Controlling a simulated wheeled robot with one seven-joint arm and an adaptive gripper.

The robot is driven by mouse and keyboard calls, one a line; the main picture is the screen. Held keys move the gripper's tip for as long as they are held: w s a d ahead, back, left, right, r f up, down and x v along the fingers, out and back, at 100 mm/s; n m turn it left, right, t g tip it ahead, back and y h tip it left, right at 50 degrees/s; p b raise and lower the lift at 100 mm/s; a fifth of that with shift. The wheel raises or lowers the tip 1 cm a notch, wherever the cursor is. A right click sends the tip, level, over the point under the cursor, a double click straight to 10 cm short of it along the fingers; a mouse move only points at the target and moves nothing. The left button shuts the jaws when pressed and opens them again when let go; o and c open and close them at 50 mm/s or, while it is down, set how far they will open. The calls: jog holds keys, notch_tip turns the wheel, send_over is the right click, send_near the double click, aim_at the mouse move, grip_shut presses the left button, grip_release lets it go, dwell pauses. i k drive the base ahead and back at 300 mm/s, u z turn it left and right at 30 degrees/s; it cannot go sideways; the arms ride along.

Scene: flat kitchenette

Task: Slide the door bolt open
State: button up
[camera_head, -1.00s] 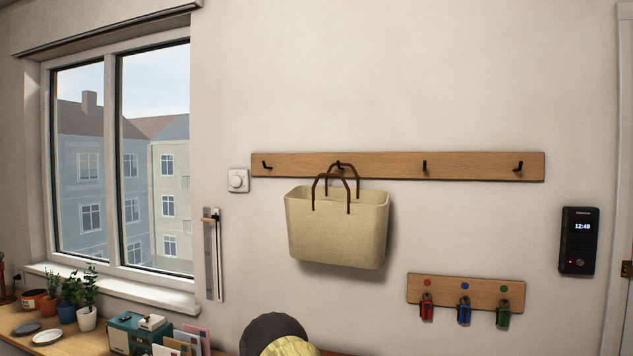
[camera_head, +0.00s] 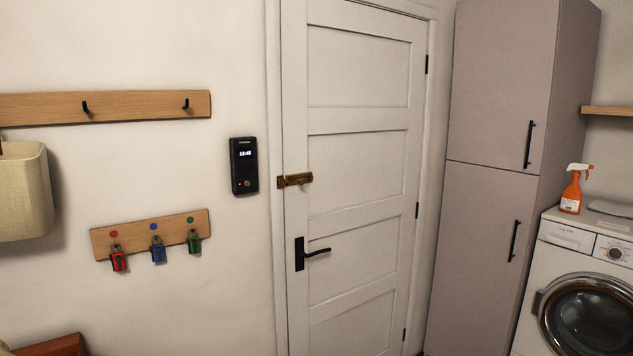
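The door bolt (camera_head: 295,180) is a small brass-brown bolt on the left edge of the white panelled door (camera_head: 358,230), above the black lever handle (camera_head: 312,253). It reaches across the gap between the door and its frame. The door stands shut. At this size I cannot make out the bolt's knob or its exact slide position. My gripper is not in view.
Right stand a tall cabinet (camera_head: 500,180) and a washing machine (camera_head: 580,285) with a spray bottle (camera_head: 572,190).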

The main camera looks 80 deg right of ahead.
aim_at(301, 181)
jog(key=z, duration=2.45)
jog(key=k, duration=0.6)
jog(key=u, duration=0.55)
jog(key=i, duration=1.45)
jog(key=z, duration=0.25)
